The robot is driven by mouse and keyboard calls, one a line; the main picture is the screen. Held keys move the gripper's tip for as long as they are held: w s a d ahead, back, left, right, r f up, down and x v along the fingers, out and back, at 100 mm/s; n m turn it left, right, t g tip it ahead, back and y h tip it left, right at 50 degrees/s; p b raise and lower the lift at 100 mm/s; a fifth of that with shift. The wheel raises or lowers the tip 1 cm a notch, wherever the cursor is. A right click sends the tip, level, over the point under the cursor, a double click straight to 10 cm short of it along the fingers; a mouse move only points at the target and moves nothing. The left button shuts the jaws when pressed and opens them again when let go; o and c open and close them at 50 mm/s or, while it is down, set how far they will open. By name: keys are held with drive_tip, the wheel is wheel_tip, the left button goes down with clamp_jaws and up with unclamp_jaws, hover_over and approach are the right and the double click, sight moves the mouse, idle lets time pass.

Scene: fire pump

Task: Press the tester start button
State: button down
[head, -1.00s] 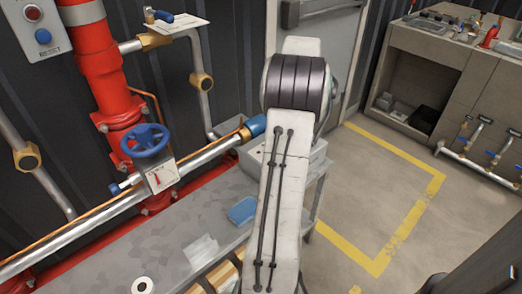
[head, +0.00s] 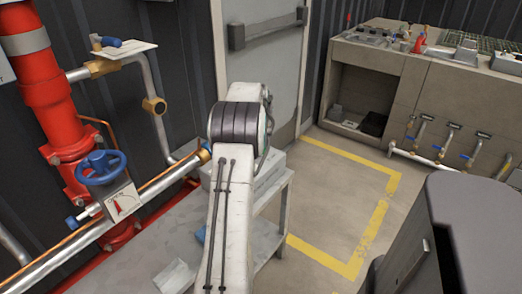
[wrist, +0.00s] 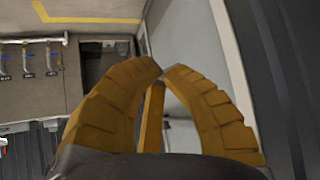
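I cannot pick out a labelled tester start button in either view now. A sliver of a grey panel (head: 5,70) shows at the left edge of the head view, and its face is cut off. My gripper (wrist: 162,69) shows in the wrist view as orange ribbed fingers with their tips together and nothing held between them. It points across open space toward the wall and floor side. In the head view my white arm stands in the middle, and the gripper is hidden behind it.
A red riser pipe (head: 50,110) with a blue handwheel (head: 101,167) stands at left. A low grey bench (head: 150,240) runs below. A beige console (head: 385,80) with switches and valves stands at back right. A dark grey object (head: 470,240) fills the lower right. Yellow-marked floor between is clear.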

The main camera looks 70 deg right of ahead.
drive_tip(key=shift+f, duration=0.15)
drive_tip(key=shift+f+b, duration=3.45)
drive_tip(key=shift+f, duration=0.85)
drive_tip(key=shift+f+b, duration=0.75)
drive_tip(key=shift+f, duration=0.25)
drive_tip(key=shift+r, duration=0.15)
drive_tip(key=shift+r+p, duration=0.75)
drive_tip(key=shift+r, duration=0.15)
drive_tip(key=shift+r+p, duration=1.95)
drive_tip(key=shift+r, duration=0.55)
